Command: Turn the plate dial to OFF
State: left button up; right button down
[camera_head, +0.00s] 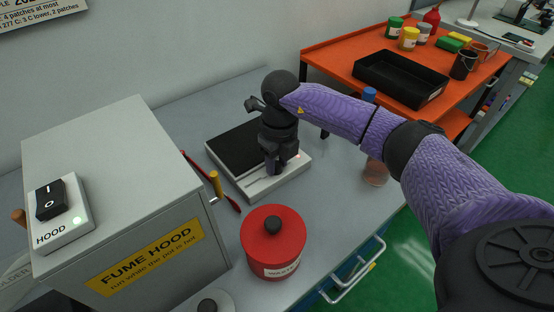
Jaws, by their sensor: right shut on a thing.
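The hot plate (222,158) is a pale box with a black top, standing on the grey bench behind the red can. My right gripper (274,170) points down at the front panel of the plate, near its right end. It is shut on the plate dial, which the fingers hide almost wholly, so its setting cannot be read. A small reddish light shows on the panel just right of the fingers. My left gripper is not in view.
A grey fume hood (125,180) with a black rocker switch (50,199) stands left. A red waste can (271,244) is in front of the plate. A bottle stands right, partly behind my arm. An orange cart (333,51) holds a black tray (401,80).

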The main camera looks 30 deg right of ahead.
jog(key=n, duration=0.3)
jog(key=shift+n, duration=0.3)
jog(key=n, duration=0.4)
jog(key=shift+w+b, duration=0.1)
jog(key=shift+b, duration=0.2)
jog(key=shift+n, duration=0.9)
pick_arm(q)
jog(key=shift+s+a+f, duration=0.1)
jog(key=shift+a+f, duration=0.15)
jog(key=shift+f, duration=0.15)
pick_arm(e)
jog(key=shift+r+n, duration=0.1)
jog(key=shift+n, duration=0.5)
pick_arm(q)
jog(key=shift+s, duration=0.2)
pick_arm(e)
jog(key=c, duration=0.7)
grip_release()
jog(key=shift+c, duration=0.2)
jog(key=o, duration=0.4)
jog(key=shift+c, duration=0.2)
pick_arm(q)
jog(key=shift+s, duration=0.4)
